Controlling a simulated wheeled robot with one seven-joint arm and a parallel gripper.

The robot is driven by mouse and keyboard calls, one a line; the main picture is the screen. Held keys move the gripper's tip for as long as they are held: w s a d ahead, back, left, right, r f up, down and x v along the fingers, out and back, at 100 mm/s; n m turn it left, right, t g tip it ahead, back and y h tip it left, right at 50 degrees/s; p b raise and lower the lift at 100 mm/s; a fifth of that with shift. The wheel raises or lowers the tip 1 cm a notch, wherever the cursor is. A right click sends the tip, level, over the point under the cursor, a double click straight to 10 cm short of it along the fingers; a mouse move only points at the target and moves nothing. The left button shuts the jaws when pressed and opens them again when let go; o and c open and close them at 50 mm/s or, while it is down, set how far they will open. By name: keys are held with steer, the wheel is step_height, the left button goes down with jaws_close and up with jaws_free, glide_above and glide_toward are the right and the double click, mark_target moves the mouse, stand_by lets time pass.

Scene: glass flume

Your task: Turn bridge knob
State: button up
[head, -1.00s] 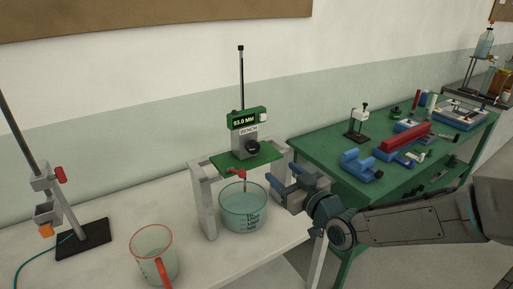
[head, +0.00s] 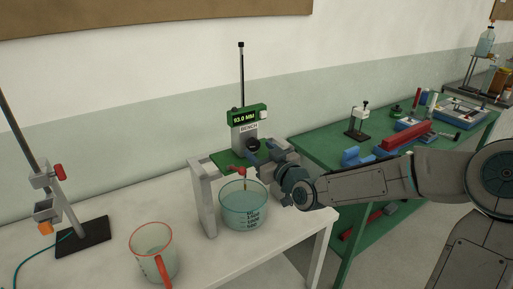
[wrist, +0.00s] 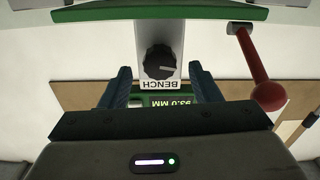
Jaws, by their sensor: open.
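The bridge knob is a round black knob (wrist: 160,62) with a pale pointer line, on the grey BENCH gauge block (head: 247,130). In the wrist view it sits between the two blue fingers of my open gripper (wrist: 160,72), with a gap on each side. Whether the fingers reach its depth I cannot tell. In the head view my gripper (head: 261,151) is at the front right of the block, partly hiding the knob. The green display (head: 249,117) above reads 93.0 MM.
A red-handled lever (wrist: 268,92) is close beside my gripper. A glass bowl of water (head: 244,208) stands under the green bridge plate. A red-rimmed jug (head: 152,252) and a clamp stand (head: 82,236) are at left. A green table (head: 330,150) is behind my arm.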

steer(key=shift+x, duration=1.25)
steer(key=c, duration=1)
steer(key=shift+m, duration=2.3)
steer(key=o, duration=1)
steer(key=shift+s+d, duration=0.1)
steer(key=v, duration=1.3)
steer(key=shift+s, duration=0.25)
